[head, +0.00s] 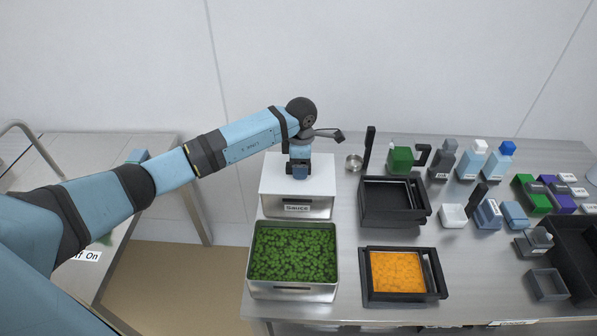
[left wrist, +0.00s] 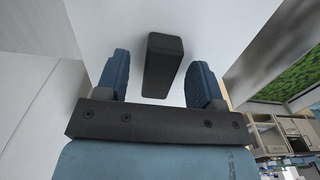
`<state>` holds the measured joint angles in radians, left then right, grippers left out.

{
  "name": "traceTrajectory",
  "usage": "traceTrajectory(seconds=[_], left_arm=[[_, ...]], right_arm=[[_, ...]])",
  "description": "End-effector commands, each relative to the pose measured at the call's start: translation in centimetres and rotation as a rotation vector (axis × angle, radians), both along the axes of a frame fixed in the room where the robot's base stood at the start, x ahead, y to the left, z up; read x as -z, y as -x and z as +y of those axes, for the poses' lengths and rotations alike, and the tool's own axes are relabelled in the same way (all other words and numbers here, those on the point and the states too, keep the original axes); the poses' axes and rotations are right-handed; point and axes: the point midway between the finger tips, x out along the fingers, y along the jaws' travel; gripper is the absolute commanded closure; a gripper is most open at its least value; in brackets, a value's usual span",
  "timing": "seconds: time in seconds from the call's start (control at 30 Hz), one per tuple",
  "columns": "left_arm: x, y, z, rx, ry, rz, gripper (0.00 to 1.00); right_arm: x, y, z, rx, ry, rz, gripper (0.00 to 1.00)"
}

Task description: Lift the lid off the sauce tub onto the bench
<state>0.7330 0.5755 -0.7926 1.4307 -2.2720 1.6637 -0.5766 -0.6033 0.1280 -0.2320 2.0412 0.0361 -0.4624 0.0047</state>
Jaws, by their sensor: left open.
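The sauce tub (head: 322,213) stands at the left end of the bench, with a label reading Sauce on its front. A flat white lid (head: 322,177) covers it. In the left wrist view the pale lid (left wrist: 215,30) carries a dark bar handle (left wrist: 163,68). My left gripper (head: 300,174) points down over the lid's middle. In the left wrist view its blue fingers stand open on either side of the handle, with a gap on both sides (left wrist: 158,75). The gripper hides the handle in the head view. My right gripper is not in view.
A tub of green peas (head: 251,288) stands just in front of the sauce tub. Black trays (head: 366,222) and an orange-filled tray (head: 368,293) lie to the right. Several small blocks and bottles crowd the bench's right side. Bare bench (head: 345,235) shows between the tubs and trays.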

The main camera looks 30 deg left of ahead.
Motion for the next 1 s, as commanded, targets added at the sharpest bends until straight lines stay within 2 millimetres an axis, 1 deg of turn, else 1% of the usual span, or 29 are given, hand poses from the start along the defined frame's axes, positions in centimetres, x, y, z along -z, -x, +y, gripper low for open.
traceTrajectory(seconds=[0.17,0.27,0.3,0.37,0.4,0.43,0.77,0.87,0.93,1.0], left_arm=[[0.0,0.0,0.0,0.0,0.0,-0.001,0.38],[0.0,0.0,0.0,0.0,0.0,-0.001,0.59],[0.0,0.0,0.0,0.0,0.0,-0.001,0.68],[0.0,0.0,0.0,0.0,0.0,-0.001,0.82],[0.0,0.0,0.0,0.0,0.0,-0.001,0.91],[0.0,0.0,0.0,0.0,0.0,-0.001,0.94],[-0.3,0.0,0.0,0.0,-0.001,-0.002,0.94],[-1.0,-0.1,0.0,0.0,-0.001,-0.002,0.94],[-1.8,-0.1,0.1,0.0,-0.001,-0.003,0.94],[-3.0,-0.1,0.1,0.0,-0.001,-0.005,0.94]], right_arm=[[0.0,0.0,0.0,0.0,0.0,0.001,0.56],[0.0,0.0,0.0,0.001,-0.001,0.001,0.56],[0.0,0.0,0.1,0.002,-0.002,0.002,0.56],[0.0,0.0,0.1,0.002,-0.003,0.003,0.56],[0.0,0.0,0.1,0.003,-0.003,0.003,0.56],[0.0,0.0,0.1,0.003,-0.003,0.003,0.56],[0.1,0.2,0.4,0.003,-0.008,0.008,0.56],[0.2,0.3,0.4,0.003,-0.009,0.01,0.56],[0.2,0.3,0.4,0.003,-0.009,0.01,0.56],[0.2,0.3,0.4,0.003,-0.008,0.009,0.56]])
